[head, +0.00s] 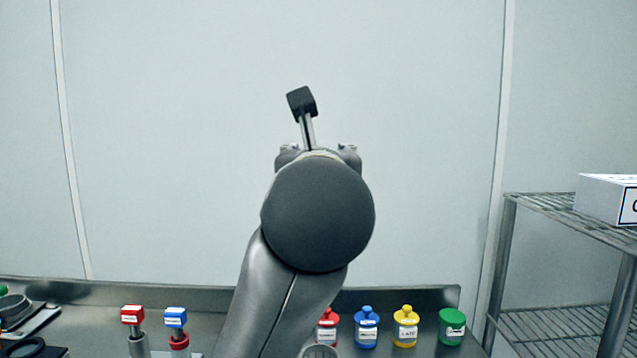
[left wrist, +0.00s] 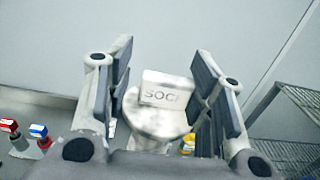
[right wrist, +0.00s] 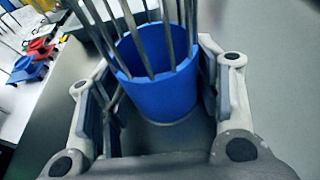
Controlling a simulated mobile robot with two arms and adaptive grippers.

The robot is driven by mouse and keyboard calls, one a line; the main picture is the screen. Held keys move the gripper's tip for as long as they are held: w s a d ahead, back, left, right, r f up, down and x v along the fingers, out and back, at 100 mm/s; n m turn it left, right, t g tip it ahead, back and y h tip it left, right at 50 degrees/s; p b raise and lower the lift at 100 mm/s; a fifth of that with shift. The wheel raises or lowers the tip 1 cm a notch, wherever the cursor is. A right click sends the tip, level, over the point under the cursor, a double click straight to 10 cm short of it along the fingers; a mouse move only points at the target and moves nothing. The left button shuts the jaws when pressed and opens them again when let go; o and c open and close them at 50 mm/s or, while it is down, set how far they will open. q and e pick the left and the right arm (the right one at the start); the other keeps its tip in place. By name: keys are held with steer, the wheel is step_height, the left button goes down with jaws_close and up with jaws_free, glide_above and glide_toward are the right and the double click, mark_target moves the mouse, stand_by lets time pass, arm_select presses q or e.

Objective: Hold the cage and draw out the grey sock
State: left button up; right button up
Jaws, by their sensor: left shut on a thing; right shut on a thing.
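My left arm rises in the middle of the head view, and its round link hides most of the left gripper (head: 318,150). In the left wrist view the left gripper (left wrist: 163,70) is shut on the grey sock (left wrist: 156,118), a pale metallic round piece with a tag lettered "SOC", the rest cut off. In the right wrist view my right gripper (right wrist: 160,85) is shut on the cage (right wrist: 158,88), a blue cup-like body with grey metal bars rising from it. The cage and right gripper do not show in the head view. Any contact between sock and cage is hidden.
Blue (head: 367,327), yellow (head: 405,326), green (head: 452,326) and red (head: 327,328) bottles stand along the bench back. Red-topped (head: 133,316) and blue-topped (head: 176,318) pieces stand left. A wire shelf (head: 565,208) with a white box (head: 607,196) is right.

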steer(key=o, duration=0.9)
steer(key=shift+c, duration=0.2)
